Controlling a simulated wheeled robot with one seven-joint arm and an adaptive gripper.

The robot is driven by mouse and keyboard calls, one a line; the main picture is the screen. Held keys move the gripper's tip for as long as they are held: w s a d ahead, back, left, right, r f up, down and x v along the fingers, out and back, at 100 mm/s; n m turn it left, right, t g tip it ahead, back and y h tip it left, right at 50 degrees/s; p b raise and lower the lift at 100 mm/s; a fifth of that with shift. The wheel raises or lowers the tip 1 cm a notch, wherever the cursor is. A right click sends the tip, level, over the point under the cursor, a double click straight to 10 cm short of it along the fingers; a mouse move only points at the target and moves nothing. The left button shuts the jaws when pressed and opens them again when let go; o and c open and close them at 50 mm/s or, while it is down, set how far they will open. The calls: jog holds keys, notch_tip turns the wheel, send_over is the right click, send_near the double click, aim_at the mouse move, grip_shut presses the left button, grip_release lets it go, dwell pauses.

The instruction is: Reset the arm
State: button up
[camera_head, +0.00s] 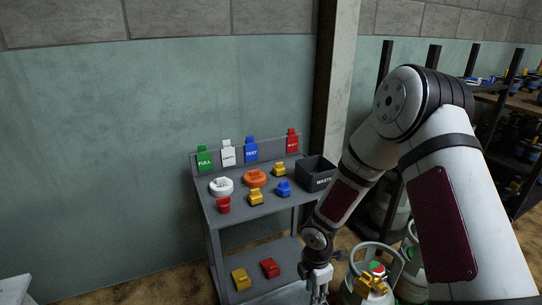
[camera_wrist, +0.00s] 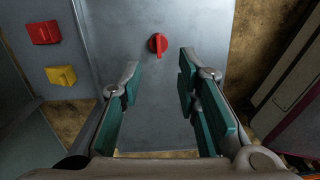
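My arm reaches down in front of the right end of a grey shelf unit (camera_head: 205,226) in the head view. My gripper (camera_head: 319,290) is low at the bottom edge there, partly cut off by the frame. In the wrist view my gripper (camera_wrist: 157,82) is open, its two green-padded fingers apart with nothing between them. A red knob-like piece (camera_wrist: 158,44) lies beyond the fingertips against a grey surface, apart from them. What holds it is unclear.
The top shelf holds coloured pieces, label tags and a black waste bin (camera_head: 316,174). A yellow block (camera_head: 241,279) and a red block (camera_head: 270,267) sit on the lower shelf. Gas cylinders (camera_head: 376,252) stand close right of my gripper. Dark racks (camera_head: 505,135) stand at far right.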

jog(key=s+d+r+m+h, duration=0.1)
jog(key=s+d+r+m, duration=0.25)
jog(key=r, duration=0.55)
jog(key=s+d+r+m+h, duration=0.1)
jog(key=s+d+r+m, duration=0.2)
jog(key=r, duration=0.6)
jog(key=s+d+r+m+h, duration=0.1)
jog(key=s+d+r+m, duration=0.15)
jog(key=r+m, duration=0.45)
jog(key=s+a+r+m+y, duration=0.2)
jog(key=s+r+m, duration=0.3)
jog(key=s, duration=0.7)
jog(key=s+a+r+m+y, duration=0.1)
jog(key=s+r+m, duration=0.3)
jog(key=s+r, duration=0.55)
notch_tip(320, 180, up, 35)
jog(key=s+t+p, duration=0.2)
jog(key=t+p, duration=0.2)
jog(key=p, duration=3.2)
jog(key=shift+s+a+n+y, duration=0.15)
jog(key=shift+s+n+y, duration=0.15)
jog(key=shift+s+n, duration=0.1)
jog(key=shift+f, duration=0.1)
